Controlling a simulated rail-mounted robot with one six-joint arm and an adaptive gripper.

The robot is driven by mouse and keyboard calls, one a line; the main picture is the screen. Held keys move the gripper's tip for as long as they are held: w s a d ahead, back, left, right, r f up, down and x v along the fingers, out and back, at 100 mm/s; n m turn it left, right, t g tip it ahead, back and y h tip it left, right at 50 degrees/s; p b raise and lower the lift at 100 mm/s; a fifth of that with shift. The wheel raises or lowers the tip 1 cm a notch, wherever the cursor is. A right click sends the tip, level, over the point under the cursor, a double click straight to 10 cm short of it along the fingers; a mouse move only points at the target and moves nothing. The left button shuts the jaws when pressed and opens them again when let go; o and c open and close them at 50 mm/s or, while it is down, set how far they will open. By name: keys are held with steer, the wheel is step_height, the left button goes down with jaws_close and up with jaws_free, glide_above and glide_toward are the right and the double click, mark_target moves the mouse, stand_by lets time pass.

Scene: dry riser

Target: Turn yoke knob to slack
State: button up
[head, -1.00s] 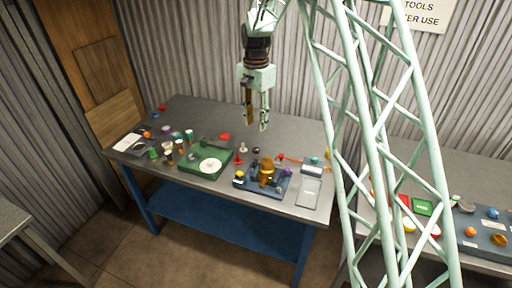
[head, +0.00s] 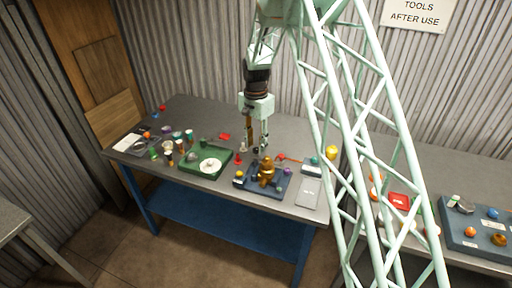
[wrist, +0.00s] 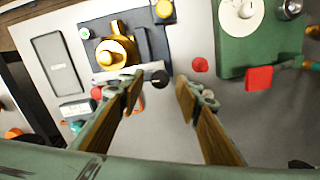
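A brass fitting (head: 266,171) stands on a dark blue base (head: 254,188) near the front of the workbench; it also shows in the wrist view (wrist: 118,50). A yellow knob (wrist: 164,9) sits at one corner of the base. A black round knob (wrist: 160,78) shows at the end of a grey bar (wrist: 118,73) beside the fitting. I cannot tell for sure which knob is the yoke knob, and no slack marking is readable. My gripper (head: 256,147) points down above the bench, behind the fitting. In the wrist view its fingers (wrist: 160,92) are apart, with nothing between them.
A green tray (head: 190,171) with a white disc stands left of the fitting. A red block (wrist: 259,78) and a red knob (wrist: 200,65) lie near my fingers. A grey flat plate (head: 309,192) is to the right. Several small items crowd the bench's left end.

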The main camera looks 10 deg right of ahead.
steer(key=shift+f, duration=0.8)
steer(key=c, duration=0.9)
